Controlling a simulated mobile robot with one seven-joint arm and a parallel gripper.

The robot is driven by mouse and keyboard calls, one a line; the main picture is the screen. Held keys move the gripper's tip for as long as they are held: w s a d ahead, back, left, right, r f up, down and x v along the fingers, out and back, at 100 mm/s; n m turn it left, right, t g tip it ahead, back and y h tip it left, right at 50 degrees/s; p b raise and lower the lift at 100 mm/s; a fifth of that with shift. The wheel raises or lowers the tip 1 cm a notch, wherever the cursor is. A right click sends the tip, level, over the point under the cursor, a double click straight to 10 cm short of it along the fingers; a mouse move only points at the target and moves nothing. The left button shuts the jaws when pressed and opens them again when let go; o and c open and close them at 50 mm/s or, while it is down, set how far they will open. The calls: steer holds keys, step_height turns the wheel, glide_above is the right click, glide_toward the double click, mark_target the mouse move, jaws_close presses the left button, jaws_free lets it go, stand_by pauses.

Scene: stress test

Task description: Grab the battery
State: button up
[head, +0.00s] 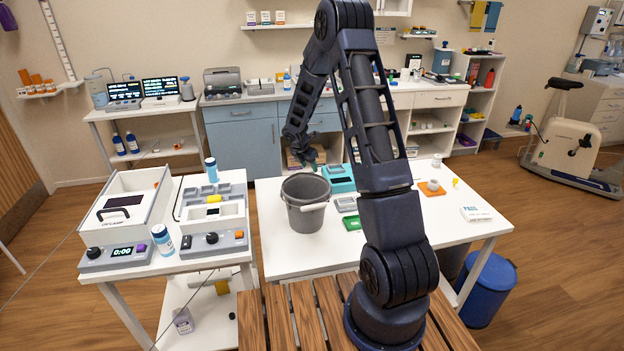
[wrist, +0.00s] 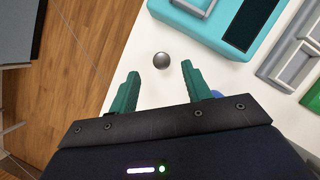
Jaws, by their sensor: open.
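A small round silver disc (wrist: 161,60), which looks like a coin battery, lies flat on the white table near its edge. My gripper (wrist: 162,86) is open and empty in the wrist view. Its two green fingers point toward the disc, which lies just beyond the fingertips and roughly centred between them, not touched. In the head view my gripper (head: 304,158) hangs over the far part of the table, behind the grey bucket. I cannot make out the disc in the head view.
A teal device (wrist: 204,12) with a dark screen sits close beyond the disc; it also shows in the head view (head: 340,172). A grey tray (wrist: 284,58) is to the right. The grey bucket (head: 304,214) stands near my gripper. The table edge and wooden floor (wrist: 80,60) are left of the disc.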

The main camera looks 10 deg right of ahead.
steer(key=shift+x, duration=3.05)
steer(key=shift+s, duration=0.15)
jaws_close()
